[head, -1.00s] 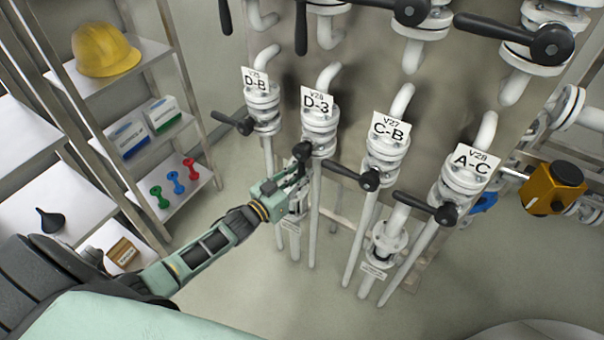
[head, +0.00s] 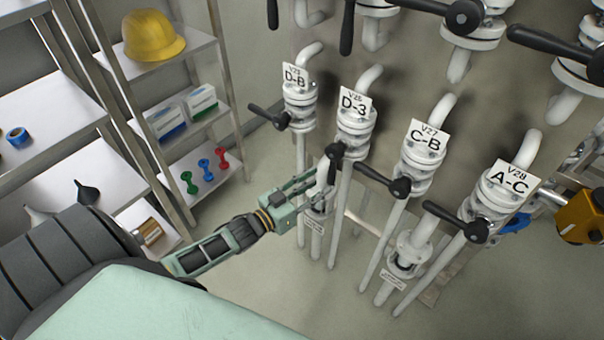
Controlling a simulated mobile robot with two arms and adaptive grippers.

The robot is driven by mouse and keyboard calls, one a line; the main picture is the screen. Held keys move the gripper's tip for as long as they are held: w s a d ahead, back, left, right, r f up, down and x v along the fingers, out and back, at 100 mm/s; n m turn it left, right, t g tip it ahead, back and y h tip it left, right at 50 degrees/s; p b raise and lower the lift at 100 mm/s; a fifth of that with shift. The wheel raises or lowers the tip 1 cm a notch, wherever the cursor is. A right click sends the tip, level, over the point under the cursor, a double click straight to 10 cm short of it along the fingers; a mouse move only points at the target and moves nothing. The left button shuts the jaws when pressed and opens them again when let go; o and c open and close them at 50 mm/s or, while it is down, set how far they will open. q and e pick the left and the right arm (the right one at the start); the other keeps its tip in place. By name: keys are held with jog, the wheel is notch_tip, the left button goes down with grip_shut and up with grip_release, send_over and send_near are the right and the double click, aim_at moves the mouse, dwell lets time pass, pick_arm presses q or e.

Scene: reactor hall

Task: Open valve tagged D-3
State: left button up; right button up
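The valve tagged D-3 (head: 357,126) is a white flanged valve on a vertical pipe, second from the left in the lower row. Its tag (head: 356,104) reads V26 D-3. Its black lever (head: 332,168) points down, roughly along the pipe. My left gripper (head: 320,183) reaches in from the left at the lever's lower end. Its fingers look spread apart; whether they touch the lever is not clear. My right gripper is not in view.
Valve D-B (head: 299,100) stands left of it, C-B (head: 421,158) and A-C (head: 498,194) right; their levers lie crosswise. More black levers (head: 464,17) hang above. A shelf rack with a yellow helmet (head: 153,36) stands left. The floor in front is clear.

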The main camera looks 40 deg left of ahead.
pick_arm(q)
jog(key=v, duration=0.5)
jog(key=shift+s, duration=0.25)
jog(key=s+f+n+g+y, duration=0.15)
jog(key=s+f+g, duration=0.4)
jog(key=f, duration=0.85)
jog(key=s+f+g+y, duration=0.25)
jog(key=s+f, duration=0.55)
jog(key=f, duration=0.5)
jog(key=s+d+f+g, duration=0.1)
jog(key=s+f+g, duration=0.1)
jog(key=s+f, duration=0.3)
jog(key=s+d+f+g+y, duration=0.1)
jog(key=s+d+f+g, duration=0.1)
jog(key=s+f, duration=0.4)
jog(key=s, duration=0.3)
jog(key=shift+s+d+f+g, duration=0.2)
jog(key=shift+s+d+g, duration=0.05)
jog(key=shift+d+g, duration=0.05)
jog(key=s+d+f+g, duration=0.1)
jog(key=s, duration=0.3)
jog(key=s+d+f+g, duration=0.1)
jog(key=s+d, duration=0.1)
jog(key=s, duration=0.2)
jog(key=s+d+f+m+g, duration=0.1)
jog(key=s+f, duration=0.1)
jog(key=s, duration=0.2)
jog(key=shift+s+d+g, duration=0.25)
jog(key=shift+d+g, duration=0.1)
jog(key=shift+g, duration=0.05)
